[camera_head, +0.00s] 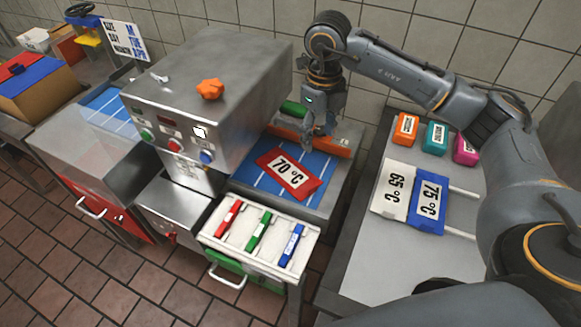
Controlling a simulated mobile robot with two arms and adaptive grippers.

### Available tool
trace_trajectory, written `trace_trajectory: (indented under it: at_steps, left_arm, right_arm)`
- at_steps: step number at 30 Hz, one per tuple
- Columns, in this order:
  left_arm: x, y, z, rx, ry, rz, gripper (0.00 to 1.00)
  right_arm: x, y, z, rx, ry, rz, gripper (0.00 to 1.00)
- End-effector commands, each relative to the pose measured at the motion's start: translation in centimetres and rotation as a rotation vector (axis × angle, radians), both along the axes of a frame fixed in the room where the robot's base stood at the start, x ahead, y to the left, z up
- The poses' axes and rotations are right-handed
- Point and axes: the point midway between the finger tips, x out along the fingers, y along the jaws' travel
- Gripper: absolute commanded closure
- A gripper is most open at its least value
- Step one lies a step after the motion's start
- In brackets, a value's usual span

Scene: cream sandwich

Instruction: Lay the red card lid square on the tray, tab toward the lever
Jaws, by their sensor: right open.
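The red card lid (267,160), with a white 70 °C label, lies on the blue, white-striped surface (325,168) that looks like the tray, right of the metal machine. It looks turned somewhat against the stripes; I cannot tell which edge carries its tab. My right gripper (317,143) is open, pointing down just behind the lid, by an orange bar (339,148). It looks apart from the lid, and whether it touches the bar is unclear. I cannot tell which part is the lever. My left gripper is not in view.
The metal machine (260,50) with an orange knob (210,89) stands left of the lid. A white rack (238,238) with red, green and blue pieces is in front. A white 65 °C card (392,190) and a blue 75 °C card (428,203) lie on the right table (375,265).

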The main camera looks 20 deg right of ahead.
Motion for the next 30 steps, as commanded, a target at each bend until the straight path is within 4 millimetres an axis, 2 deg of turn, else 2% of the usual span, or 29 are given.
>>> trace_trajectory:
  at_steps: [1,9,13,17,20,27,30]
  left_arm:
    - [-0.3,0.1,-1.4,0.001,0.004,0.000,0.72]
    - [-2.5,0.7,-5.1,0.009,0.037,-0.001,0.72]
    - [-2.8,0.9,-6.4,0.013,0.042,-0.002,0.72]
    - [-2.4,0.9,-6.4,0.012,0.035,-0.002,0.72]
    - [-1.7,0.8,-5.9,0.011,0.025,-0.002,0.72]
    - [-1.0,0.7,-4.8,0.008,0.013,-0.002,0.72]
    - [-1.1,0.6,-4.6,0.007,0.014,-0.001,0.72]
  right_arm:
    - [0.0,0.0,-1.4,0.001,0.000,0.001,0.43]
    - [0.0,0.1,-4.9,0.001,-0.001,0.001,0.43]
    - [0.0,0.1,-6.2,0.001,-0.001,0.001,0.43]
    - [-0.1,0.1,-6.8,0.001,0.001,0.001,0.43]
    - [-0.1,0.1,-8.0,0.001,0.003,0.000,0.43]
    - [-0.2,0.1,-12.6,0.002,0.005,0.000,0.43]
    - [-0.1,0.1,-14.0,0.002,0.003,0.000,0.43]
